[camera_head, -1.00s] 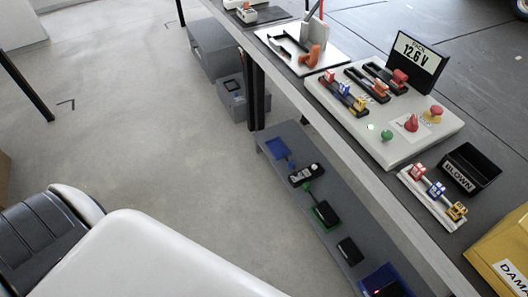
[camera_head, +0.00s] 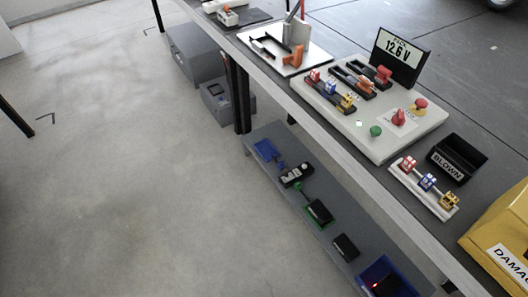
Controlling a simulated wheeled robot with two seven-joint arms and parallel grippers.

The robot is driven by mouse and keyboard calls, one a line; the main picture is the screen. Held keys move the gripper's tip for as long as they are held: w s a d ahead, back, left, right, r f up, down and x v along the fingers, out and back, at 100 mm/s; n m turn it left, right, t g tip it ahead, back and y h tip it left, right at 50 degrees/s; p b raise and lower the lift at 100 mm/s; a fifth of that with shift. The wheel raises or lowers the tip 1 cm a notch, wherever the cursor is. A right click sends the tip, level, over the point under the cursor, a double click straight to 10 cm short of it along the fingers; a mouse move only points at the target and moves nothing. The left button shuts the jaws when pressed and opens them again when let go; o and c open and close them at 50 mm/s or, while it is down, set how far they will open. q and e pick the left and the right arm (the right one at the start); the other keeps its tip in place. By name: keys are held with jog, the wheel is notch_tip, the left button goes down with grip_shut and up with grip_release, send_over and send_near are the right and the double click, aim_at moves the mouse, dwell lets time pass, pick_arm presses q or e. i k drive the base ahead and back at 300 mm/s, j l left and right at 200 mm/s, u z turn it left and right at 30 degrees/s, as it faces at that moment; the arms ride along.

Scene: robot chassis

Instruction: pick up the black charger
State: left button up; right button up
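Several dark items lie on the grey lower shelf (camera_head: 268,187) under the bench, and I cannot tell for sure which is the black charger. They are a black device with light markings (camera_head: 297,174), a black item with green edges (camera_head: 319,212), a plain black box (camera_head: 345,247), and a black item with a red light (camera_head: 385,284) in a blue tray (camera_head: 406,288) at the front end. Neither of my grippers is in view.
The bench above holds a grey panel (camera_head: 380,146) with switches, a display reading 12.6 V (camera_head: 396,57), a black bin marked BLOWN (camera_head: 466,152) and a yellow box (camera_head: 500,232). Grey boxes (camera_head: 194,56) stand beyond the shelf.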

aim_at(345, 249)
jog(key=z, duration=1.2)
jog(key=k+l, duration=0.1)
jog(key=l+z, duration=0.05)
jog(key=l, duration=0.05)
